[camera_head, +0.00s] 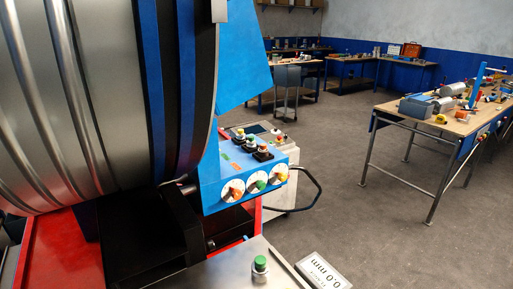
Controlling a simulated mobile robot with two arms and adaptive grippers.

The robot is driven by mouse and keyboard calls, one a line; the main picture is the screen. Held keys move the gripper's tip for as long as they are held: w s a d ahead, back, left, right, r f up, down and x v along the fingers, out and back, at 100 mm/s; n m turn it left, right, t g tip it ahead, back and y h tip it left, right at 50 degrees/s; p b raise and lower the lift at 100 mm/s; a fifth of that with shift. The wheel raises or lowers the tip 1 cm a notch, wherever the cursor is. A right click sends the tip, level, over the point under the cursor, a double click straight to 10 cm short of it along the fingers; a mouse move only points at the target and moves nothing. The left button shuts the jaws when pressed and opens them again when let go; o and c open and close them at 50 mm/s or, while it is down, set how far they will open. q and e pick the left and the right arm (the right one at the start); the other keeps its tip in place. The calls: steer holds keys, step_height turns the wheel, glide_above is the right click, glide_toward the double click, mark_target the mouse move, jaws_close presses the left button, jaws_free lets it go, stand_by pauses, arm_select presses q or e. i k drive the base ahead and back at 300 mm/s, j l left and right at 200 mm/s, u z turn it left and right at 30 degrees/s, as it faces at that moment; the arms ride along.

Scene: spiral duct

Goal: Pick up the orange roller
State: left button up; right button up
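I cannot make out an orange roller for certain. Small yellow and orange items lie among the tools on the workbench (414,107) at the right, too small to identify. Neither of my grippers is in view.
A large ribbed metal duct (70,90) on a machine fills the left. Its blue control panel (243,192) has coloured knobs. A grey surface with a green button (260,263) and a display (323,272) is at the front. Open floor (350,190) lies between machine and workbench.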

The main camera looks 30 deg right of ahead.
mark_target(263, 152)
steer(key=l+u, duration=0.15)
steer(key=l, duration=1.05)
steer(key=l+u, duration=0.15)
steer(key=l, duration=1.05)
steer(key=k, duration=0.05)
